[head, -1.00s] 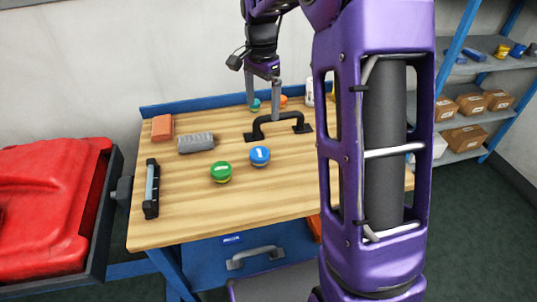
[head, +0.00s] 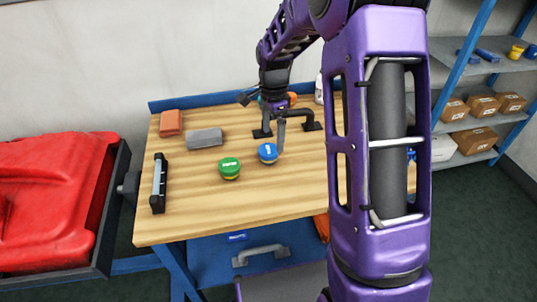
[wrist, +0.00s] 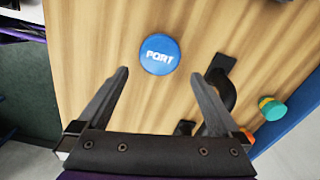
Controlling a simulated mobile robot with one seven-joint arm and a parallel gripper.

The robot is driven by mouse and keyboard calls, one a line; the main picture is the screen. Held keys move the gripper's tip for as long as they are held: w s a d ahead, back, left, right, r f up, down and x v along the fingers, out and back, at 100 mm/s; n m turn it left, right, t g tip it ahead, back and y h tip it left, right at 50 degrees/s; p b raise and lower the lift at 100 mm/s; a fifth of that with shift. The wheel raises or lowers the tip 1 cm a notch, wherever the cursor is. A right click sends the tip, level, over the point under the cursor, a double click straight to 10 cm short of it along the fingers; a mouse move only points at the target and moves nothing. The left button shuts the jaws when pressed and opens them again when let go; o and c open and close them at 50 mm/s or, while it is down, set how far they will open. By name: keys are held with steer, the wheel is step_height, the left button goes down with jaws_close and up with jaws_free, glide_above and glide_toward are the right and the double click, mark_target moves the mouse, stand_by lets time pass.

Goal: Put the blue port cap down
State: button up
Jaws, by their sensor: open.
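The blue port cap (head: 267,153) sits on the wooden workbench (head: 222,203), just right of a green cap. In the wrist view the blue cap (wrist: 160,54) shows its white "PORT" lettering and lies ahead of the fingertips, centred on the space between them. My gripper (head: 279,150) is close to the cap in the head view, pointing down. In the wrist view my gripper (wrist: 160,75) has its fingers spread apart with only bare wood between them. It holds nothing. Whether a finger touches the cap cannot be told.
The green cap (head: 229,168) stands close on the left. A black handle (head: 312,123) is fixed behind and to the right; it also shows beside the right finger in the wrist view (wrist: 229,90). The front is clear.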

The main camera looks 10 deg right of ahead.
mark_target(270, 149)
steer(key=shift+s+a+f, duration=0.1)
steer(key=shift+a+f, duration=0.15)
steer(key=shift+f, duration=1.1)
steer(key=shift+s+a+f, duration=0.1)
steer(key=shift+a+f, duration=0.1)
steer(key=shift+f, duration=1.15)
steer(key=shift+r, duration=0.1)
steer(key=c, duration=1.4)
